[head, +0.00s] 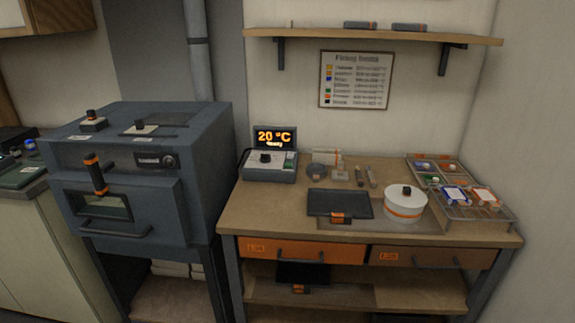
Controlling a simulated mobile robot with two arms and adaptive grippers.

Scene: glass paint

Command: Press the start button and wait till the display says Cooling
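The display (275,137) stands lit at the back left of the workbench and reads "20 °C" in orange. A smaller line under it looks like "Ready" but is blurred. Below the display is a grey control box (268,174) with a pale panel and a dark knob (265,157). A small greenish mark shows at the panel's right side; I cannot tell for sure which part is the start button. Neither of my grippers is in view.
A blue-grey kiln (150,200) with a shut front door stands left of the workbench (255,208). A dark tray (338,204), white round pot (404,203) and wire rack (472,210) stand on the bench. A shelf (370,36) hangs above.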

